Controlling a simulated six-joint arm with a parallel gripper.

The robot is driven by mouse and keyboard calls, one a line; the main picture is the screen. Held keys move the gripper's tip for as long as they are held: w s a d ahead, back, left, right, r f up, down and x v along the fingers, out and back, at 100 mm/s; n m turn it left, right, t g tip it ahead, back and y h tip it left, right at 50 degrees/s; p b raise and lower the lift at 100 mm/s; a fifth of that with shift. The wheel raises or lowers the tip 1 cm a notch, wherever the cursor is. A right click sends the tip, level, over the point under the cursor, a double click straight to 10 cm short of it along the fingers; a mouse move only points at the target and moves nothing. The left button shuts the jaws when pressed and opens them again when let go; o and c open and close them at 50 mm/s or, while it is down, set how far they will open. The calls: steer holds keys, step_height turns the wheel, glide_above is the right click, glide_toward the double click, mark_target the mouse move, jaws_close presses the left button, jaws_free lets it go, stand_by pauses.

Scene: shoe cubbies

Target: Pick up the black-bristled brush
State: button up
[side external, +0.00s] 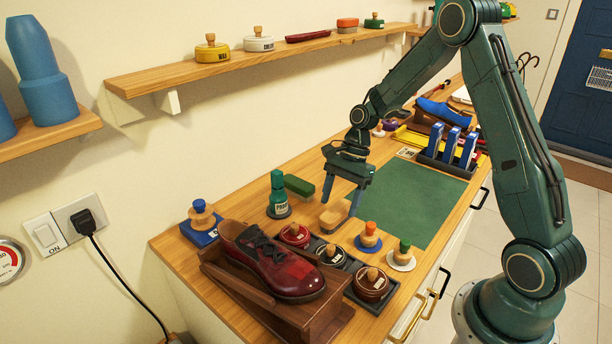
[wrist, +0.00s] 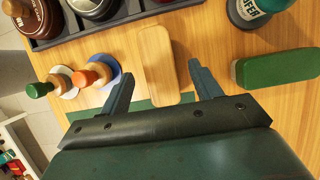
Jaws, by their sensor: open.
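A light wooden block (side external: 334,214), which looks like a brush back, lies on the bench at the near-left edge of the green mat. It also shows in the wrist view (wrist: 158,62), wood side up; no bristles show, so I cannot tell their colour. My gripper (side external: 341,203) is open and points down just over this block. In the wrist view the two fingers (wrist: 160,84) stand on either side of the block, apart from it, with nothing held. A green oblong block (side external: 299,186) lies left of the gripper; it also shows in the wrist view (wrist: 280,68).
A green bottle (side external: 278,195) stands left of the wooden block. Orange-topped (side external: 369,236) and green-topped (side external: 402,255) daubers stand at right. A dark tray of polish tins (side external: 330,255) and a red shoe (side external: 272,262) are in front. The green mat (side external: 405,200) is clear.

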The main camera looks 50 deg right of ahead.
mark_target(337, 210)
steer(key=shift+x, duration=1.65)
steer(key=c, duration=1.1)
